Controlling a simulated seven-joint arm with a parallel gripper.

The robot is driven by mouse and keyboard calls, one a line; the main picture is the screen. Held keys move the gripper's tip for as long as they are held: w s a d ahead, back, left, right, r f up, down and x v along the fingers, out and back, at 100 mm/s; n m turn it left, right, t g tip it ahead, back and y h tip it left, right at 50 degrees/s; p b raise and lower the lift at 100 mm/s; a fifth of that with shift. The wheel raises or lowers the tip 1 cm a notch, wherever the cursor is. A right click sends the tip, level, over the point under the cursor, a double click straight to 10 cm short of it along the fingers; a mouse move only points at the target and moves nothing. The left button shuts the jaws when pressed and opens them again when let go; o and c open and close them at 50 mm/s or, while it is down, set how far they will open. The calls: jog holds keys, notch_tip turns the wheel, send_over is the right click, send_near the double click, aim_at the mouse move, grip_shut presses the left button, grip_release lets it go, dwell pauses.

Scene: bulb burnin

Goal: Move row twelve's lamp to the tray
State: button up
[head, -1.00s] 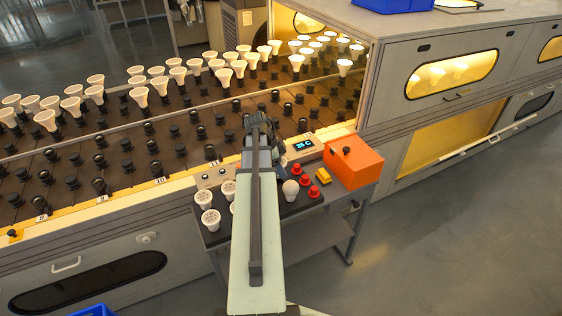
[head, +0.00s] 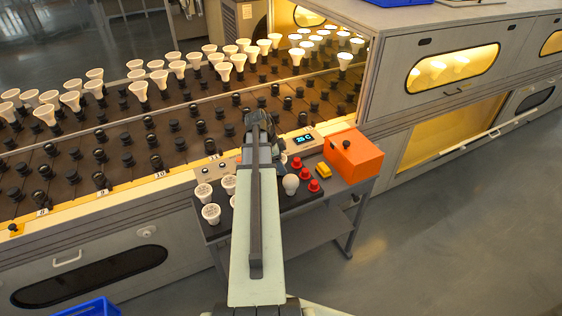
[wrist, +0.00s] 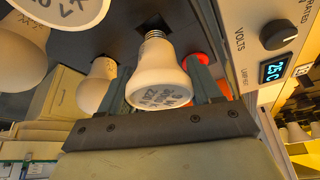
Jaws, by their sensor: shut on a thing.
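In the wrist view my gripper (wrist: 158,78) is shut on a white lamp (wrist: 160,75). The lamp's printed face is toward the camera and its metal screw base points away, near a small dark socket-like shape (wrist: 155,22) on the dark surface; I cannot tell whether they touch. In the head view my arm hides the gripper and the held lamp. A dark tray-like top (head: 222,233) on the cart carries several white lamps (head: 211,213) to the left of my arm and a round bulb (head: 291,184) to its right. Row twelve's label is not visible.
Red caps (head: 308,172), a yellow block (head: 323,170) and an orange box (head: 353,158) sit right of my arm. A panel with a display (head: 304,139) is behind. The rack (head: 120,150) holds many sockets and lamps. Floor at right is clear.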

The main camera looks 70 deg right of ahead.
jog(key=shift+f, duration=1.45)
jog(key=o, duration=1.1)
jog(key=v, duration=1.3)
jog(key=shift+w+r, duration=0.2)
jog(key=shift+r, duration=0.15)
